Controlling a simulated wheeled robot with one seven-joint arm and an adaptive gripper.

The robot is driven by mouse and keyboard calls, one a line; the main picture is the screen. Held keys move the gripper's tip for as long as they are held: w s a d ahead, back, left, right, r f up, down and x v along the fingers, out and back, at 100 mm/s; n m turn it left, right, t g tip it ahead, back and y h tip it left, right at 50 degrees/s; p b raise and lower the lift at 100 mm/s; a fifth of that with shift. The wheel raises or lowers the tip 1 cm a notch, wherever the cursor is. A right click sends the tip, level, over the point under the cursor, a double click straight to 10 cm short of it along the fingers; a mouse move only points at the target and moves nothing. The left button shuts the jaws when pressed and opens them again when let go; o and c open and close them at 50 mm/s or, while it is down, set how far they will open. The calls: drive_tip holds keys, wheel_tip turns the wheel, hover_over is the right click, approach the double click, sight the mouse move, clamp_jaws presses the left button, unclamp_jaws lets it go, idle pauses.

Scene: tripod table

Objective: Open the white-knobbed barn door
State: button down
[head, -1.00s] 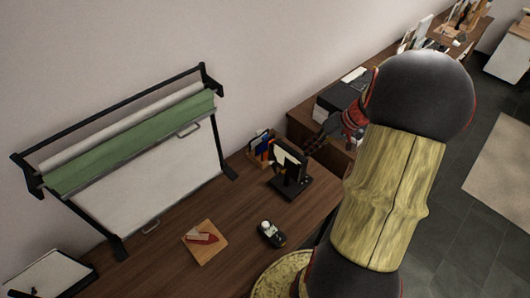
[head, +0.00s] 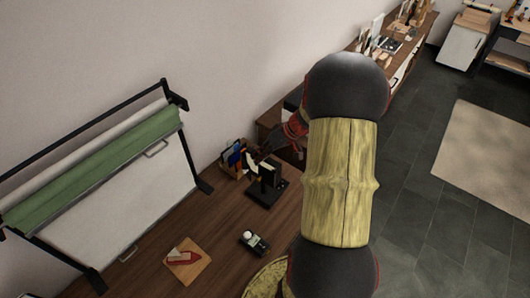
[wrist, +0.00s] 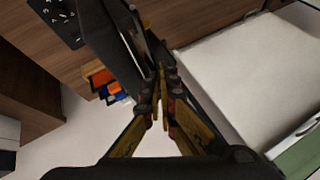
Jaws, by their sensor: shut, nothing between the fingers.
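I cannot make out a white-knobbed barn door for certain in either view. A long brown sideboard (head: 428,29) stands along the wall at the top right of the head view. Part of its front looks pale, but it is too small and too covered by my arm to show knobs. My gripper (wrist: 162,80) is shut and empty in the wrist view, its fingers together. In the head view my gripper (head: 262,152) is over the far end of the desk, near a black stand (head: 266,186), well apart from the visible far part of the sideboard.
The wooden desk (head: 215,225) holds a green-and-white roller frame (head: 110,185), a small board with a red item (head: 186,262) and a dark handheld device (head: 254,242). A white cabinet (head: 462,45) stands at the far right. Grey floor and a beige rug (head: 485,155) lie open at right.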

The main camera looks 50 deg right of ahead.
drive_tip(key=shift+w+a+f, duration=0.25)
drive_tip(key=shift+w+f, duration=0.1)
drive_tip(key=shift+f, duration=0.2)
drive_tip(key=shift+a+m+b, duration=0.25)
drive_tip(key=shift+m+b, duration=0.15)
drive_tip(key=shift+b, duration=0.15)
